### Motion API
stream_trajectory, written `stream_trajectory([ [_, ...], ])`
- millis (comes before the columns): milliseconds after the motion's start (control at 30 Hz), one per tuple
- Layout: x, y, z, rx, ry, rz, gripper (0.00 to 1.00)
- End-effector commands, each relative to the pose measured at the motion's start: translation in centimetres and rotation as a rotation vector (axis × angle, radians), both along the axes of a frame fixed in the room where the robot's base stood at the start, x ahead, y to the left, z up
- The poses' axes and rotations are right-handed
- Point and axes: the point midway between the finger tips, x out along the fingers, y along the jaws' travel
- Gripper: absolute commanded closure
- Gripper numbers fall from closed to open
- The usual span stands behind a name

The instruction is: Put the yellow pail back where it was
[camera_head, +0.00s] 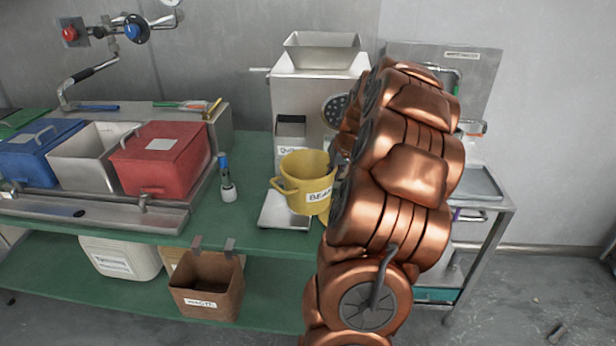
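The yellow pail (302,184), with a partly hidden label starting "BEA", is upright at the centre, with its handle on the left. It is over or on the right part of a white scale (273,214); I cannot tell whether it touches it. My copper arm covers the area right of the pail. A small dark part of my gripper (338,160) seems to show at the pail's right rim. The fingers are mostly hidden, so their grip on the pail cannot be seen.
The metal grinder (300,95) with its hopper stands behind the pail. Blue (40,150), steel (88,158) and red (165,160) bins stand further left. A brown box (206,285) hangs at the green table's front.

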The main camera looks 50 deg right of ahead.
Motion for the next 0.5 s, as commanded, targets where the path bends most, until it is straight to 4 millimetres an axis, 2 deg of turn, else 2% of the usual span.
stream_trajectory([
  [100, 2.6, 0.8, 0.1, -0.002, 0.002, 0.003, 1.00],
  [200, 4.2, 1.2, -0.2, 0.000, 0.003, 0.003, 1.00],
  [500, 6.2, 1.8, -0.5, -0.001, 0.001, 0.001, 1.00],
])
